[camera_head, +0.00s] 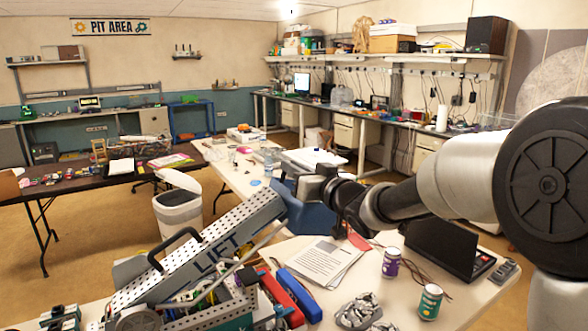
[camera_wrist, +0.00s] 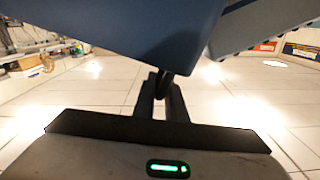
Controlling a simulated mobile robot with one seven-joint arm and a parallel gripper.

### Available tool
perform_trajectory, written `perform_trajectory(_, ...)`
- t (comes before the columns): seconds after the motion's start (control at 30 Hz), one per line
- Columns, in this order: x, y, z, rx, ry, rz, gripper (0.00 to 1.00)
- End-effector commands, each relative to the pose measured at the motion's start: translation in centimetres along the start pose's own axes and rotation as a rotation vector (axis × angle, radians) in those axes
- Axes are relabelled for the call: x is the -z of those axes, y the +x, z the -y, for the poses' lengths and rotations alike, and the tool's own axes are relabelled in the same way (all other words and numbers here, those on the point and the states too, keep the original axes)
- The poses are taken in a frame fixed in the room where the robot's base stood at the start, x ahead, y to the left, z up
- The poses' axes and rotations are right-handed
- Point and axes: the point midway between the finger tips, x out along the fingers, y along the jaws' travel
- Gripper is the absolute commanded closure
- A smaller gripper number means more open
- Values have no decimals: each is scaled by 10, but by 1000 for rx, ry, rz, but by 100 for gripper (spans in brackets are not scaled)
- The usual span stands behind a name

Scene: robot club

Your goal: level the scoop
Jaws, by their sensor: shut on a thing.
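The blue scoop (camera_head: 311,216) is at the upper end of a slanted, perforated metal arm marked LIFT (camera_head: 215,240), above the white table. My gripper (camera_head: 322,184) reaches in from the right and is at the scoop, partly covering it. In the wrist view the scoop (camera_wrist: 150,25) fills the top, with its edges slanted. My gripper (camera_wrist: 162,88) is shut on a thin dark part at the scoop's underside, probably its handle. The scoop's inside and exact tilt are hidden.
A white bin (camera_head: 179,212) stands behind the lift. Carpet to the left is partly clear.

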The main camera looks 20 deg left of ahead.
Motion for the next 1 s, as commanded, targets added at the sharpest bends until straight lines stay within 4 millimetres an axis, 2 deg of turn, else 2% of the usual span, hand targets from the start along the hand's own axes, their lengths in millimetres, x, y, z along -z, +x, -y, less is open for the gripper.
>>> perform_trajectory(0.47,0,0,5,1,-79,-4,100)
perform_trajectory(1.0,-3,0,36,-1,-505,-2,100)
